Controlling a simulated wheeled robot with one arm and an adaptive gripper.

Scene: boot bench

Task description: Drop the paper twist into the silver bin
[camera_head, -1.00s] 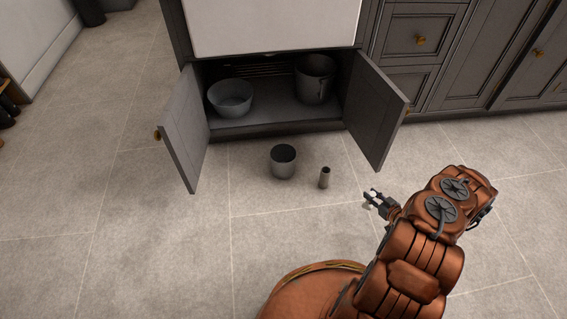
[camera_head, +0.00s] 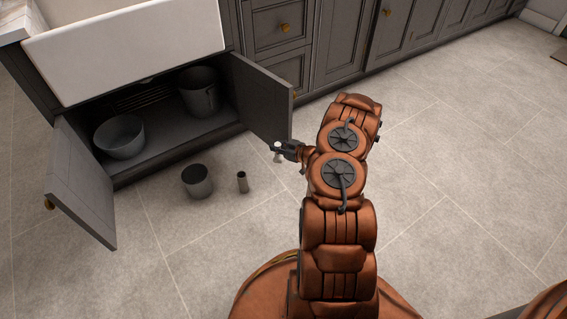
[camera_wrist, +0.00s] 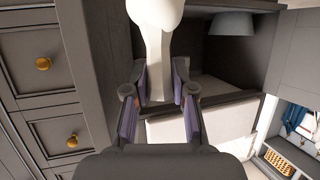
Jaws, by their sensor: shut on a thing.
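A white paper twist (camera_wrist: 156,50) is gripped between the fingers of my gripper (camera_wrist: 152,92) in the wrist view, its wide end pointing away. In the head view my gripper (camera_head: 283,149) holds the twist (camera_head: 277,157) beside the open right cabinet door, to the right of the bin and higher in the picture. A round, open-topped silver-grey bin (camera_head: 197,182) stands upright on the floor before the open cabinet. The bottom of its inside is dark and cannot be made out.
A small metal cylinder (camera_head: 242,182) stands on the floor right of the bin. The cabinet holds a wide bowl (camera_head: 119,136) and a tall pot (camera_head: 199,92). Its left door (camera_head: 82,185) and right door (camera_head: 262,98) stand open.

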